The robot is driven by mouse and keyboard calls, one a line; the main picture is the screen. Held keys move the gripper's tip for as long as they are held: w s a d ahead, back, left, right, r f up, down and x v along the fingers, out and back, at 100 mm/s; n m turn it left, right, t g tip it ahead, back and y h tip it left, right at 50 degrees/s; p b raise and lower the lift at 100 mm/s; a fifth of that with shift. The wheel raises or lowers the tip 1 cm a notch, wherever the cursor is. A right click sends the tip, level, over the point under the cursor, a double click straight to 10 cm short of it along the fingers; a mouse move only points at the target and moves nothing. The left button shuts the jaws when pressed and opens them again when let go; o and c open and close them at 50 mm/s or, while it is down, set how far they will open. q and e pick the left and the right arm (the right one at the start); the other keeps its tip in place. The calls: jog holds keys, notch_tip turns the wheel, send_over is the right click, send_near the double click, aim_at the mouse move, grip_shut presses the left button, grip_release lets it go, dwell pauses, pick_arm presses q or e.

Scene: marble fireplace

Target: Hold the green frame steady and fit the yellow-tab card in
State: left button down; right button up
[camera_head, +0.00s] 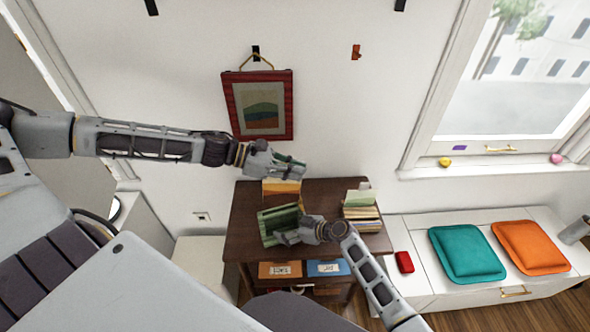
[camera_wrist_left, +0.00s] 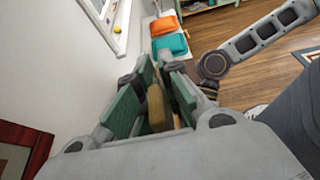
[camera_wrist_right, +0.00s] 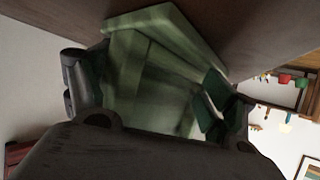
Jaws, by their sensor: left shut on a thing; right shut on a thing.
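The green frame (camera_head: 272,216) stands tilted back on the brown desk. My right gripper (camera_head: 285,238) is shut on its lower right part; in the right wrist view the green frame (camera_wrist_right: 150,70) fills the space between the fingers. My left gripper (camera_head: 291,165) is above and behind the frame, shut on a card (camera_head: 280,187) that hangs below its fingers, orange and yellowish. In the left wrist view the card (camera_wrist_left: 157,105) is a tan, edge-on strip between the green finger pads. The card looks apart from the frame. I cannot make out its tab.
The brown desk (camera_head: 240,222) has a row of upright cards (camera_head: 362,212) on its right side. Orange (camera_head: 280,269) and blue (camera_head: 328,268) labelled drawers or bins are below. A red framed picture (camera_head: 260,104) hangs on the wall behind. A white bench (camera_head: 425,285) with cushions stands right.

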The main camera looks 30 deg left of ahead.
pick_arm(q)
jog(key=shift+s, duration=0.6)
dwell(1.4)
jog(key=shift+f, duration=1.45)
dwell(0.4)
notch_tip(320, 180, up, 12)
jog(key=s+m+g+h, duration=0.1)
jog(key=shift+a, duration=0.25)
jog(key=shift+f, duration=0.1)
dwell(0.4)
notch_tip(320, 180, down, 6)
dwell(0.6)
jog(key=shift+f, duration=0.15)
